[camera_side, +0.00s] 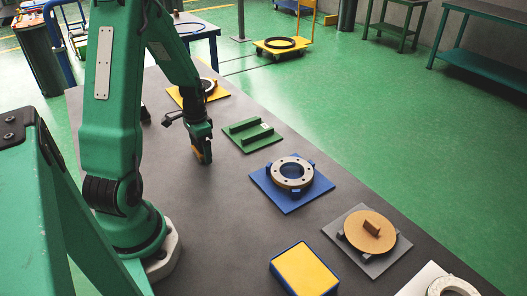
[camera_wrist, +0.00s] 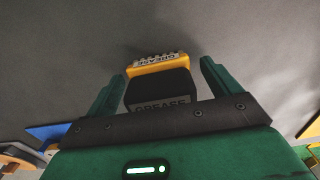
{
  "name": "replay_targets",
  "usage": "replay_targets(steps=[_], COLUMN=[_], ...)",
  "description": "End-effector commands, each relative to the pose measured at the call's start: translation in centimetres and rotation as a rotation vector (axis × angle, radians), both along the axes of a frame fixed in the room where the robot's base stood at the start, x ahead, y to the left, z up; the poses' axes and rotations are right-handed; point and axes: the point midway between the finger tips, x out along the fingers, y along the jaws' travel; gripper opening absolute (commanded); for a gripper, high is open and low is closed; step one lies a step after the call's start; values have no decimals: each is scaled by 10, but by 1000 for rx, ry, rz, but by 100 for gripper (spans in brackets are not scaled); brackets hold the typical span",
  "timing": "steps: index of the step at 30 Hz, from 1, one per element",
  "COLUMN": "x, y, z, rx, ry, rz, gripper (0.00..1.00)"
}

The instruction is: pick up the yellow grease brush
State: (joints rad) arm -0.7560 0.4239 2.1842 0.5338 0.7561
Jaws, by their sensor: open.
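The yellow grease brush (camera_wrist: 157,65) shows in the wrist view, with a yellow end, a pale studded or bristled edge and a black body marked GREASE. My gripper (camera_wrist: 162,75) is open, with one green finger on each side of the brush. Gaps show between the brush and both fingers. The brush's near end is hidden behind the gripper body. In the side view my gripper (camera_side: 202,160) points down low over the grey table, with the yellow of the brush (camera_side: 207,152) at its fingers. I cannot tell whether the brush touches the table.
A green plate with bars (camera_side: 250,138) lies to the right of my gripper. A blue plate with a flanged ring (camera_side: 272,188), a grey plate with a tan disc (camera_side: 345,215) and a yellow-topped blue block (camera_side: 303,270) lie nearer. A yellow plate (camera_side: 184,97) lies behind.

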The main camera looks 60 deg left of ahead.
Motion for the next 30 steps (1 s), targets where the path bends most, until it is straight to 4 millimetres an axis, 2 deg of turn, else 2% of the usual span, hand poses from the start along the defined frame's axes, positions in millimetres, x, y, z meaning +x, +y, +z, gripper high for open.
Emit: replay_targets(steps=[17, 25, 30], x=[0, 0, 0], y=[0, 0, 0], z=[-3, -3, -3], rx=[0, 0, 1], ry=[0, 0, -1], rz=[0, 0, 0], gripper=[89, 38, 37])
